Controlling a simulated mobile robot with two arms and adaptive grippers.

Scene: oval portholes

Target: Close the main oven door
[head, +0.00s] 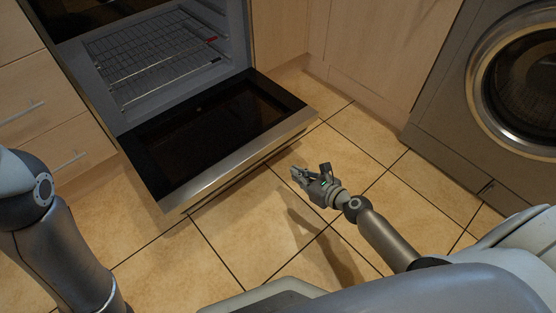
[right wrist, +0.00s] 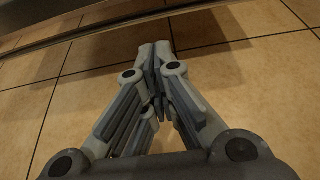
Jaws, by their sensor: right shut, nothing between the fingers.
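The main oven door (head: 215,130) is folded down open, low over the floor, its dark glass inner face up. Its steel outer edge (head: 250,160) faces me. The oven cavity (head: 150,55) with wire racks shows behind it. My right gripper (head: 296,173) is shut and empty, just in front of the door's outer edge near its right end, apart from it. In the right wrist view the shut fingers (right wrist: 155,52) point toward a pale edge strip (right wrist: 80,35) that looks like the door's edge. My left arm shows at the left, but its gripper is out of view.
A washing machine (head: 430,110) stands at the right. Wooden drawers (head: 35,110) with bar handles flank the oven on the left, and a wooden cabinet (head: 375,50) stands right of it. The tiled floor (head: 240,235) in front of the door is clear.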

